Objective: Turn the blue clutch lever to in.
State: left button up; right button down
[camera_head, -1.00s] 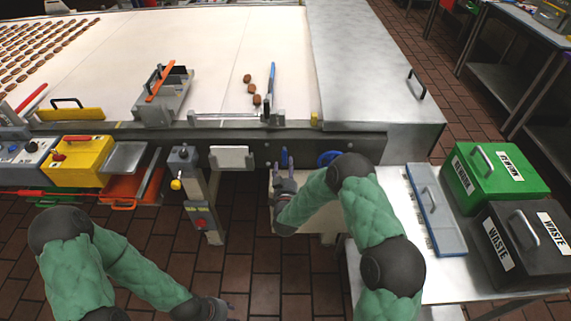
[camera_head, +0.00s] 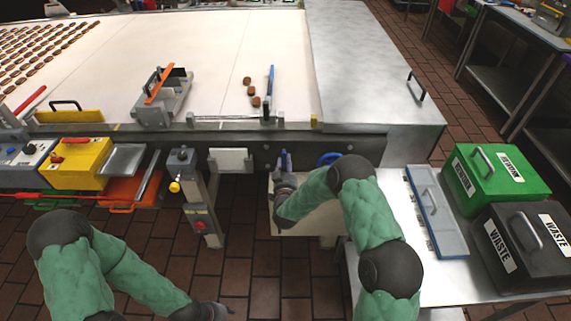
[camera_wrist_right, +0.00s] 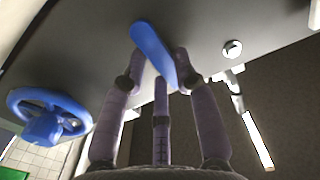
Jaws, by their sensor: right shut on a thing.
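The blue clutch lever (camera_wrist_right: 153,52) shows in the right wrist view as a long rounded bar, tilted, on the dark machine side. My right gripper (camera_wrist_right: 156,72) has its fingers around the lever's lower end and is shut on it. In the head view the lever (camera_head: 284,158) shows as a small upright blue piece below the conveyor edge, with my right gripper (camera_head: 284,176) just at it. My left gripper (camera_head: 222,308) is low at the bottom, over the floor; its fingers are too small to read.
A blue handwheel (camera_wrist_right: 45,115) sits beside the lever; it also shows in the head view (camera_head: 329,158). A grey post (camera_head: 192,190) with a red button stands left of the gripper.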

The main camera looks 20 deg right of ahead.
jog(key=shift+n, duration=0.3)
jog(key=n, duration=0.2)
jog(key=d+n, duration=0.1)
jog(key=n, duration=0.2)
jog(key=r+n, duration=0.1)
jog(key=n, duration=0.2)
jog(key=shift+s+d, duration=0.2)
jog(key=shift+d+r+n, duration=0.1)
jog(key=shift+r+n, duration=0.05)
jog(key=shift+n, duration=0.7)
jog(key=shift+d+r+n, duration=0.1)
jog(key=shift+r+n, duration=0.05)
jog(key=shift+n, duration=0.7)
jog(key=c, duration=0.9)
grip_release()
jog(key=shift+c, duration=0.2)
jog(key=shift+s+a, duration=0.1)
jog(key=shift+s, duration=0.05)
jog(key=v, duration=1.1)
jog(key=shift+s, duration=0.4)
